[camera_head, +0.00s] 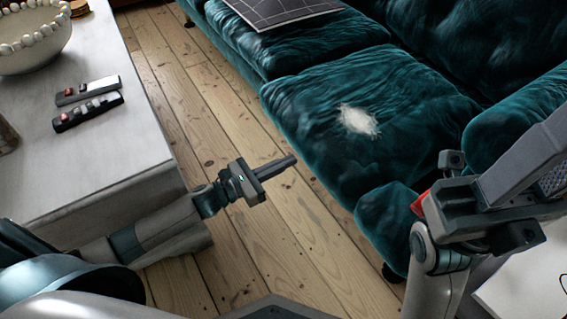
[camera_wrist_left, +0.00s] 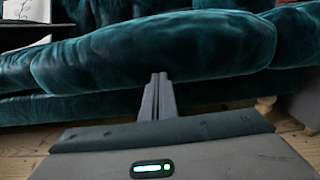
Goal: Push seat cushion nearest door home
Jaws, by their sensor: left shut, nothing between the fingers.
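A teal velvet seat cushion (camera_head: 310,110) with a pale frayed patch lies on the near end of the sofa. A second seat cushion (camera_head: 290,45) lies beyond it. No door is in view, so I cannot tell which is nearest one. My left gripper (camera_head: 291,160) is shut and empty, pointing at the front of the near cushion. In the left wrist view its fingertips (camera_wrist_left: 159,78) overlap the lower front edge of a cushion (camera_wrist_left: 150,50); contact is unclear. My right gripper (camera_head: 475,205) is at the right, its fingers not clearly shown.
A pale table (camera_head: 100,170) at left carries two remotes (camera_head: 88,110) and a beaded bowl (camera_head: 35,45). A dark gridded panel (camera_head: 280,8) lies on the far cushion. Bare floorboards (camera_head: 215,120) run between table and sofa. The near sofa arm (camera_head: 385,215) stands at right.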

